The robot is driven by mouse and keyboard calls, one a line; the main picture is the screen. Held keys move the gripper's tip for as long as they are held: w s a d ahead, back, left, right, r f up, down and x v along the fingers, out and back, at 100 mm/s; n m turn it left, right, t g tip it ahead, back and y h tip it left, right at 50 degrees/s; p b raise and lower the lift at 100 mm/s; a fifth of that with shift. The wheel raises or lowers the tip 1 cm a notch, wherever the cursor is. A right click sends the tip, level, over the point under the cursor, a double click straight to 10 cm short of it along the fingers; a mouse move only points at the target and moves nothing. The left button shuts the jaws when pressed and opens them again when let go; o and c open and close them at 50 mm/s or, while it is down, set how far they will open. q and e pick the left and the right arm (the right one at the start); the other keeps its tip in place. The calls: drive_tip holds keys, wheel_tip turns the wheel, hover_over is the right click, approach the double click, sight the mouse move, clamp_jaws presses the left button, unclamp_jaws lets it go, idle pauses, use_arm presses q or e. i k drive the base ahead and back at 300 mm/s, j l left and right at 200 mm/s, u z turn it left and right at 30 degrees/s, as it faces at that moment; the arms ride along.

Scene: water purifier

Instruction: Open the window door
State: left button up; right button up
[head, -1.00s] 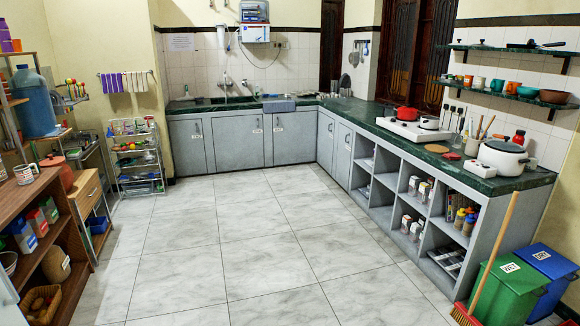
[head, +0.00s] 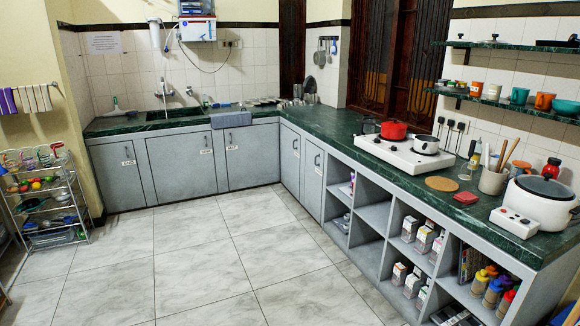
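The dark brown wooden window (head: 408,70) is in the wall behind the right-hand counter, at the upper middle right of the head view. It has tall panels with vertical bars or grooves. Its top is cut off by the picture edge, and I cannot tell whether a panel stands ajar. A second narrow dark wooden panel (head: 292,45) stands in the far corner, left of the hanging utensils. Neither of my grippers is in view.
The green-topped counter (head: 345,150) runs in an L below the window. On it stand a white stove (head: 385,153) with a red pot (head: 394,130), and a white cooker (head: 540,203). A wire rack (head: 48,200) is at left. The tiled floor (head: 200,260) is clear.

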sight(314, 155)
drive_tip(key=i, duration=2.4)
